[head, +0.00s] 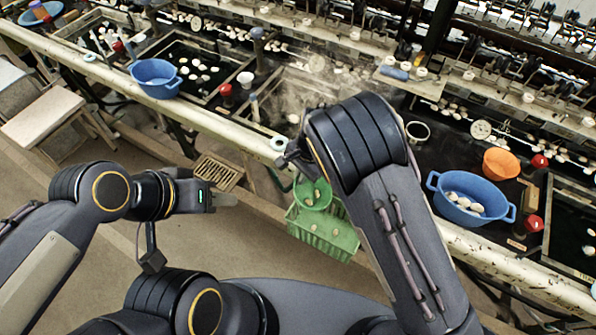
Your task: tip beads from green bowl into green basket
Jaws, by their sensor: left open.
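The green bowl (312,196) is tilted, with its open side towards me, over the back left part of the green basket (345,251). A few pale beads show inside the bowl. The green basket is a slatted, box-shaped basket at the front edge of the bench, and a few pale beads lie in it. My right gripper (291,160) is at the bowl's upper rim and appears shut on it; my forearm hides most of the fingers. My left gripper (212,197) is open and empty, to the left of the basket and apart from it.
A blue basin (156,84) stands at the upper left. Another blue basin (446,200) with pale cocoons and an orange bowl (501,163) stand on the right. A stool (53,124) stands at the left.

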